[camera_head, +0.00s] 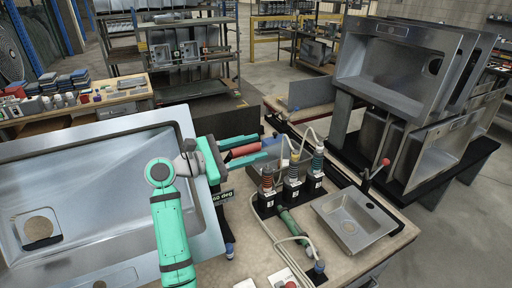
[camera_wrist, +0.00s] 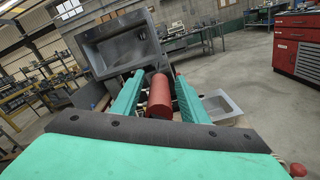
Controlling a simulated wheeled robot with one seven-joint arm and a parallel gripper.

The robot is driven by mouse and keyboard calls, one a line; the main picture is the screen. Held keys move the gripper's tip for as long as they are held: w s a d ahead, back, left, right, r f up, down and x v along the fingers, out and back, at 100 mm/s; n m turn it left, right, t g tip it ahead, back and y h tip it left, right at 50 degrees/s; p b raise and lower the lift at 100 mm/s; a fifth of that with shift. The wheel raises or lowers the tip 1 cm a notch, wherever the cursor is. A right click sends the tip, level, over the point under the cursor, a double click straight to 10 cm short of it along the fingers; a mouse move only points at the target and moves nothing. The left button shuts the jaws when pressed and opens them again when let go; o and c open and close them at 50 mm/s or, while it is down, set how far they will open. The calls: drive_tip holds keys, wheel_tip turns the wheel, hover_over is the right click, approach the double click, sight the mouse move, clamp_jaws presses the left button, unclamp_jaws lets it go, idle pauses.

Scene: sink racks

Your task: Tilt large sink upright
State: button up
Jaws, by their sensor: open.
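The large sink (camera_head: 110,165) is a big steel basin at the left in the head view. It leans at a slant beside the workbench, its drain hole toward the lower left. A small dark label reading about "60 deg" (camera_head: 223,197) is at its right edge. My gripper (camera_head: 258,150) is beyond the sink's upper right side, its two green fingers pointing right. A red cylinder (camera_head: 245,150) lies between the fingers; it also shows in the wrist view (camera_wrist: 159,96). The fingers are open, with gaps beside the cylinder. What the cylinder is fixed to is hidden.
The workbench (camera_head: 335,255) holds several corded tools (camera_head: 292,185) and a small sink (camera_head: 352,218). Large steel sinks (camera_head: 395,70) stand on a dark rack at the right. A side table (camera_head: 110,108) with small items is at the back left. Open floor lies behind.

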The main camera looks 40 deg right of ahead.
drive_tip(key=shift+s+d, duration=0.15)
drive_tip(key=shift+d, duration=0.45)
